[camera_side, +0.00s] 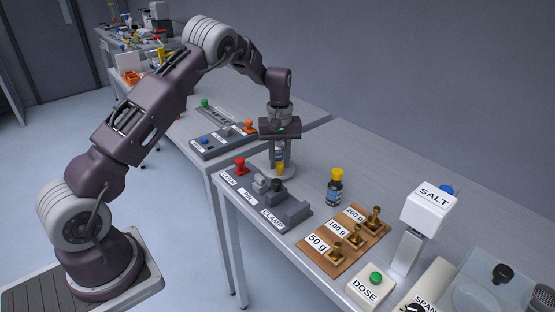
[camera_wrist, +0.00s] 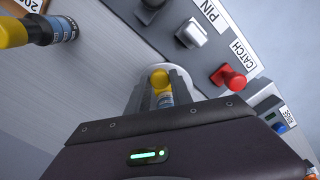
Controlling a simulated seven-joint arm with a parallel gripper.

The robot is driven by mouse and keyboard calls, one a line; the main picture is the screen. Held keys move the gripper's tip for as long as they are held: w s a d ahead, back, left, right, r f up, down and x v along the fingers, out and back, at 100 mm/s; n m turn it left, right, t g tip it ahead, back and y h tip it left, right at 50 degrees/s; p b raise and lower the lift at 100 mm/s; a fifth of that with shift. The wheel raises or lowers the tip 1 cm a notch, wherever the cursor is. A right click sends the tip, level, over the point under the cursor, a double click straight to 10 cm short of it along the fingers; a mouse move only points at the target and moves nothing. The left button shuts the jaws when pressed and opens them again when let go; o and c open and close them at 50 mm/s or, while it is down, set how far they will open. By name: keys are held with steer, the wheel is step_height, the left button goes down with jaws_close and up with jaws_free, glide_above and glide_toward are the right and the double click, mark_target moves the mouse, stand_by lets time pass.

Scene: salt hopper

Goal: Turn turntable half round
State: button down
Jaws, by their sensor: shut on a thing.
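The turntable seems to be the round pale grey disc (camera_side: 290,174) beside the grey block with the labelled controls; it also shows in the wrist view (camera_wrist: 136,103). My gripper (camera_side: 281,162) points down over this disc and is shut on a small bottle with a blue label (camera_side: 279,154) and a yellow end. The yellow end is lowest, close to the disc; I cannot tell whether it touches. In the wrist view the bottle's yellow end (camera_wrist: 159,77) and part of its label show between my gripper's fingers (camera_wrist: 161,96). The rest of the bottle is hidden.
A grey block holds a red CATCH knob (camera_side: 240,164), a PIN lever (camera_side: 260,185) and a black CLAMP knob (camera_side: 277,186). A yellow-capped bottle (camera_side: 335,188) stands to the right. Brass weights on a wooden board (camera_side: 348,258), a DOSE button (camera_side: 375,278) and the SALT hopper (camera_side: 428,208) stand further right.

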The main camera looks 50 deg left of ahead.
steer(key=shift+w+d+n, duration=0.15)
steer(key=shift+w+n, duration=0.2)
steer(key=shift+n, duration=0.6)
steer(key=shift+w+d+n, duration=0.15)
steer(key=shift+w+n, duration=0.2)
steer(key=shift+n, duration=0.6)
steer(key=shift+w+n, duration=0.4)
steer(key=shift+n, duration=0.8)
steer(key=shift+w+n, duration=0.15)
steer(key=shift+n, duration=0.35)
steer(key=c, duration=1.1)
jaws_free()
steer(key=shift+c, duration=0.2)
step_height(320, 180, up, 7)
